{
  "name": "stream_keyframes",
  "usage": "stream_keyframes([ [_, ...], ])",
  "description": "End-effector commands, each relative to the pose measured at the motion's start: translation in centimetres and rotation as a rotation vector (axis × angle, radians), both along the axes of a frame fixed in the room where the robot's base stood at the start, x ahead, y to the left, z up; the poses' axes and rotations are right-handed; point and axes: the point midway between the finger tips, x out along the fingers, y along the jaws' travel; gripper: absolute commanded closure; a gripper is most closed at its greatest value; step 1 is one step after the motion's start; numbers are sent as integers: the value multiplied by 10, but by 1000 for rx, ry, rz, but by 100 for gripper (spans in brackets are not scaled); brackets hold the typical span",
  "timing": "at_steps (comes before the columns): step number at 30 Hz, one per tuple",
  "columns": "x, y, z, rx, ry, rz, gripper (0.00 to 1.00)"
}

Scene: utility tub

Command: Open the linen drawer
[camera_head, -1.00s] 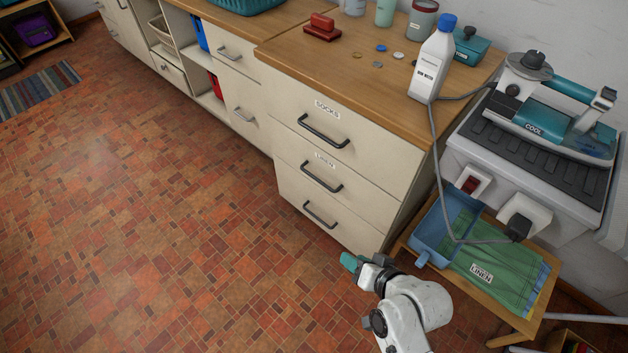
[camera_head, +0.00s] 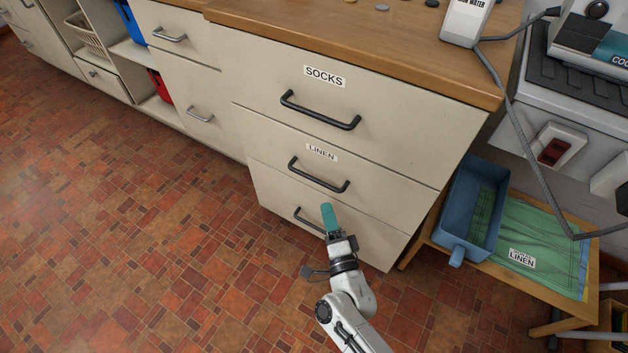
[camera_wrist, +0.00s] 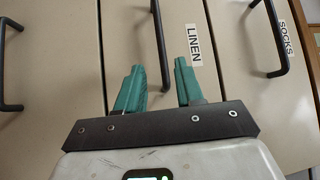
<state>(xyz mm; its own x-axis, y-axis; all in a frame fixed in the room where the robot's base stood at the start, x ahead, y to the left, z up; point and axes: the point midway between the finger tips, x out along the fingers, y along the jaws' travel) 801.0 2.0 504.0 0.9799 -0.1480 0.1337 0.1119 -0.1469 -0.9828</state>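The linen drawer (camera_head: 377,188) is the middle drawer of the cream cabinet, shut flush, with a LINEN label and a dark bar handle (camera_head: 318,176). My gripper (camera_head: 328,213) is in front of the cabinet, just below that handle in the head view. In the wrist view my gripper (camera_wrist: 158,82) has its two teal fingers apart with nothing between them. The linen handle (camera_wrist: 161,50) shows there ahead, its near end in line with the gap between the fingers. I cannot tell how far the fingers are from it.
The socks drawer (camera_head: 400,115) is above and an unlabelled drawer (camera_head: 285,210) below, both shut. A low wooden stand to the right holds a blue tub (camera_head: 470,215) and folded green linen (camera_head: 545,245). The tiled floor (camera_head: 150,250) at left is clear.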

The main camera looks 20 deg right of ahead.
Motion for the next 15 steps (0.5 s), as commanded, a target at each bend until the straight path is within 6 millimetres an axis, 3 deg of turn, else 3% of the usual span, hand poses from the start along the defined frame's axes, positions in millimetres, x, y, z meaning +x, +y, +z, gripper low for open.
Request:
stream_keyframes([
  [15, 83, -12, 12, -4, 0, 2, 63],
])
